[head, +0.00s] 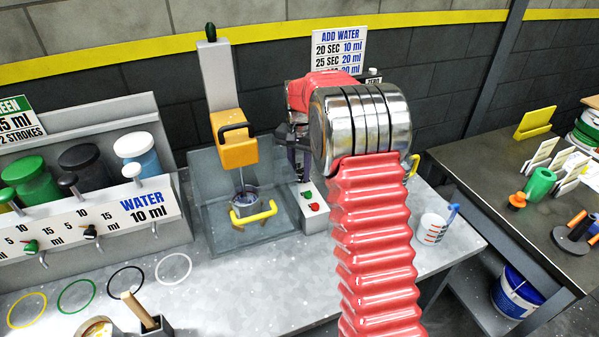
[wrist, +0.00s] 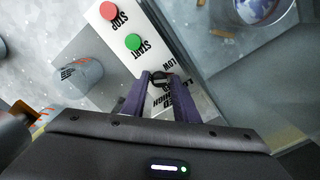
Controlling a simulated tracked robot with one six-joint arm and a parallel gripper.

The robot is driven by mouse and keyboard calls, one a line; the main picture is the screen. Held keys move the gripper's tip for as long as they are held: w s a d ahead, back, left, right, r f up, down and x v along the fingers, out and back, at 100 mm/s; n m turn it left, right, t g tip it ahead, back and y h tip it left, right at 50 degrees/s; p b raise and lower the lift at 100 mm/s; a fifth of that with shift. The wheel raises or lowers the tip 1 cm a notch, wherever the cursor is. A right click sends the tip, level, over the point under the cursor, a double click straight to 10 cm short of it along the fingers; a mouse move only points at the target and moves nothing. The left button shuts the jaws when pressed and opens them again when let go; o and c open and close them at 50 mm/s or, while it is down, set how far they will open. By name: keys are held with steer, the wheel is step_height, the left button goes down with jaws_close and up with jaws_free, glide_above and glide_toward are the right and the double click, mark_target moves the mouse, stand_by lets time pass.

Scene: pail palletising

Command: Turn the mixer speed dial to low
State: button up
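The mixer (head: 236,138) has an orange head on a grey column, with a metal cup (head: 246,196) under it. Its white control panel (wrist: 135,62) carries a red STOP button (wrist: 109,11), a green START button (wrist: 133,41) and printed speed words, LOW being the one I can read clearly. The small dark speed dial (wrist: 160,77) lies between my fingertips in the wrist view, and its pointing direction is unclear. My gripper (wrist: 161,76) has its purple fingers apart, one on each side of the dial. I cannot tell if they touch it. The head view shows my gripper (head: 297,160) above the panel's back part.
A clear guard (head: 205,190) surrounds the mixer. Paint dispensers (head: 90,210) stand at left, and coloured rings (head: 125,280) mark the bench front.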

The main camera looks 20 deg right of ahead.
mark_target(299, 175)
steer(key=shift+o, duration=1)
step_height(299, 175, up, 14)
steer(key=shift+f, duration=0.2)
